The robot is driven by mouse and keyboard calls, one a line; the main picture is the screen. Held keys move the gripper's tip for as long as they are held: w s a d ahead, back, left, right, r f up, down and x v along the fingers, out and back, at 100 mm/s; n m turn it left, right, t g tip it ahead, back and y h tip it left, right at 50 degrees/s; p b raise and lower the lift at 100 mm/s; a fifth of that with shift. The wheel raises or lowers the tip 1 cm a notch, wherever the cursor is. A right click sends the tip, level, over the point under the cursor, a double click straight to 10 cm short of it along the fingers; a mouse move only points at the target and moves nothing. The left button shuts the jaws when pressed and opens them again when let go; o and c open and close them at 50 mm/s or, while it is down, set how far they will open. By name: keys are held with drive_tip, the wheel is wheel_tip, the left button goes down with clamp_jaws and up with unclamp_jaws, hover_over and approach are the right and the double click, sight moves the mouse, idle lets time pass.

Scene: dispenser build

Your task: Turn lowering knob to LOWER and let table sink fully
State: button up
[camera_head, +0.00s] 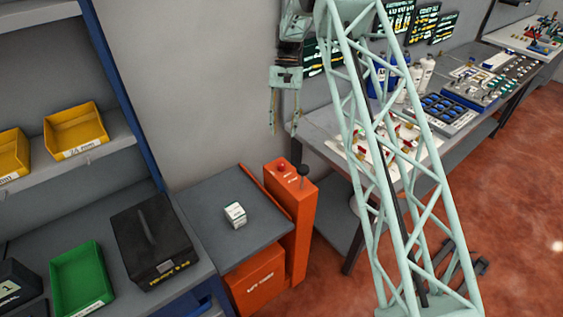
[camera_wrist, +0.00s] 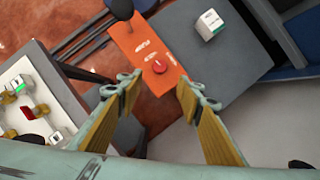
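The lift table has a dark grey top (camera_head: 205,200) and an orange base (camera_head: 257,283). An orange control post (camera_head: 300,225) stands against its right side. On the post are a red knob (camera_head: 282,167) and a black ball-topped lever (camera_head: 303,171); the lettering beside them is too small to read surely. In the wrist view the red knob (camera_wrist: 160,66) lies ahead, between the finger lines, and the lever ball (camera_wrist: 122,9) is farther up. My gripper (camera_head: 285,128) is open and empty above and behind the post. Its yellow-padded fingers (camera_wrist: 157,92) are apart from the knob.
A small white box (camera_head: 235,215) sits on the lift table. At left, a shelf holds yellow bins (camera_head: 75,132), a green bin (camera_head: 80,280) and a black case (camera_head: 152,240). A grey workbench (camera_head: 318,125) with parts stands right of the post. Red floor is open at right.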

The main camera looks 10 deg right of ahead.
sight(281, 163)
drive_tip(key=shift+f, duration=0.15)
drive_tip(key=shift+p+x, duration=0.9)
drive_tip(key=shift+x, duration=5.9)
drive_tip(key=c, duration=0.9)
